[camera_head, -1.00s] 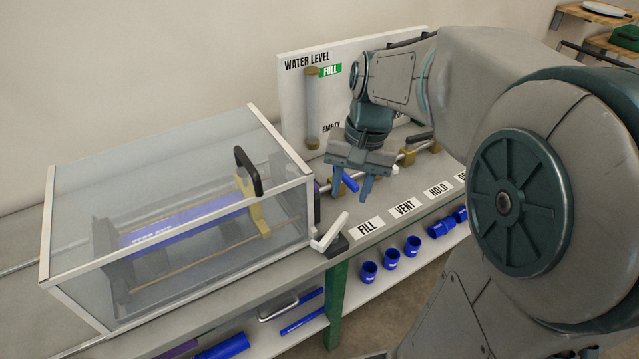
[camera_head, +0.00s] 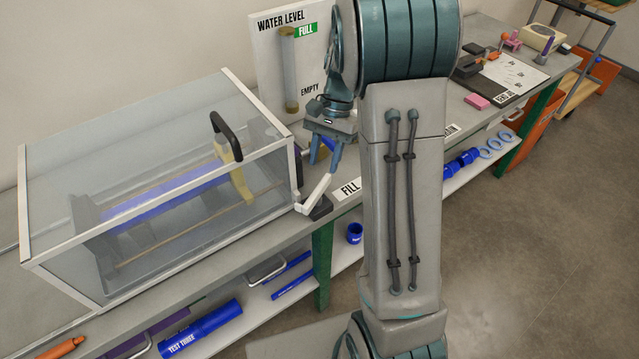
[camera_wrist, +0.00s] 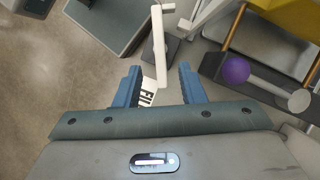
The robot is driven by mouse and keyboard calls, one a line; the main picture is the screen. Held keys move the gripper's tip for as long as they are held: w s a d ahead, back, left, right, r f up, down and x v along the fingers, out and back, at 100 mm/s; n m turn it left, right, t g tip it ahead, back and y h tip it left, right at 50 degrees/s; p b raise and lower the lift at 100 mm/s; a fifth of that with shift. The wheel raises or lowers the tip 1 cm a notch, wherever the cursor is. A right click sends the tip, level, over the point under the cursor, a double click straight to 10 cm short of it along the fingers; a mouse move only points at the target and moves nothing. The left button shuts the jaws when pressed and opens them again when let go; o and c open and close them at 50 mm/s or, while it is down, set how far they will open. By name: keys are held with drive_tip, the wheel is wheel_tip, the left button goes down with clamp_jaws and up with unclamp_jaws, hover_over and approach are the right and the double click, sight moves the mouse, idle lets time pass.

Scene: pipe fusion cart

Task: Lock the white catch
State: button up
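The white catch (camera_head: 318,192) is a white lever on a dark base at the front right corner of the clear box (camera_head: 160,185). Its lever slants up to the right. My gripper (camera_head: 322,160) is just above the lever's upper end, pointing down. In the wrist view, my gripper (camera_wrist: 159,72) is open, with its two blue fingers spread and nothing held. The white catch (camera_wrist: 159,45) shows there between and beyond the fingertips, its bar running toward the gap. I cannot tell whether a finger touches it.
The water level board (camera_head: 272,65) stands behind the gripper. The FILL label (camera_head: 348,189) lies right of the catch. In the wrist view, a purple ball (camera_wrist: 236,71) on a rod is to the right. Blue pipes and fittings lie on the shelf below. My arm hides part of the bench.

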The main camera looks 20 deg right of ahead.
sight(318, 188)
drive_tip(key=x, duration=0.7)
drive_tip(key=shift+f+p, duration=0.35)
